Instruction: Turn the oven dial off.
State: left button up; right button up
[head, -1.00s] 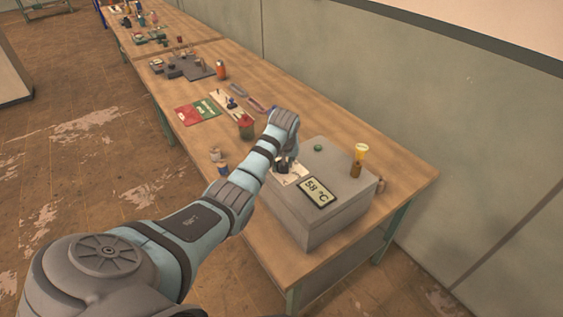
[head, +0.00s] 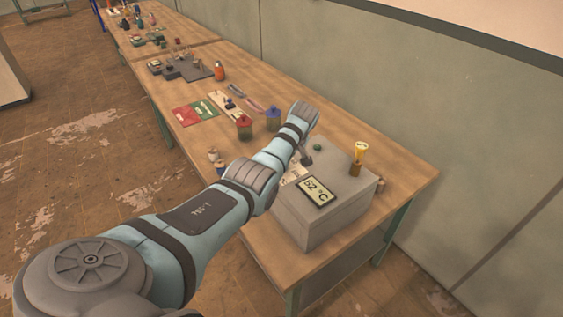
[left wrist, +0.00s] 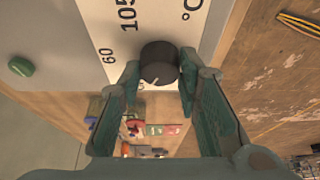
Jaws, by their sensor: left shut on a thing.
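The oven is a grey box (head: 330,222) on the near end of the workbench. Its top carries a display (head: 316,190) reading 52 °C and a white scale label (head: 293,175). In the left wrist view the black oven dial (left wrist: 159,62) sits on the label (left wrist: 110,30), beside the marks 60 and 105. A short pale line on the dial points to the picture's lower left. My left gripper (left wrist: 160,78) is shut on the dial, one finger on each side. In the head view my left gripper (head: 304,158) mostly hides the dial. My right gripper is out of view.
A green button (head: 317,147) and a yellow-topped lamp (head: 360,152) are on the oven top. A red-lidded jar (head: 245,128) and a blue-lidded jar (head: 273,118) stand beyond the oven. Small items (head: 215,160) lie near the left bench edge.

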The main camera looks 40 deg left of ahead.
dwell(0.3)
pick_arm(q)
jog(key=o, duration=1.1)
jog(key=shift+o, duration=0.2)
jog(key=shift+d+r, duration=0.1)
jog(key=shift+r, duration=0.1)
jog(key=v, duration=1.1)
jog(key=shift+r, duration=0.3)
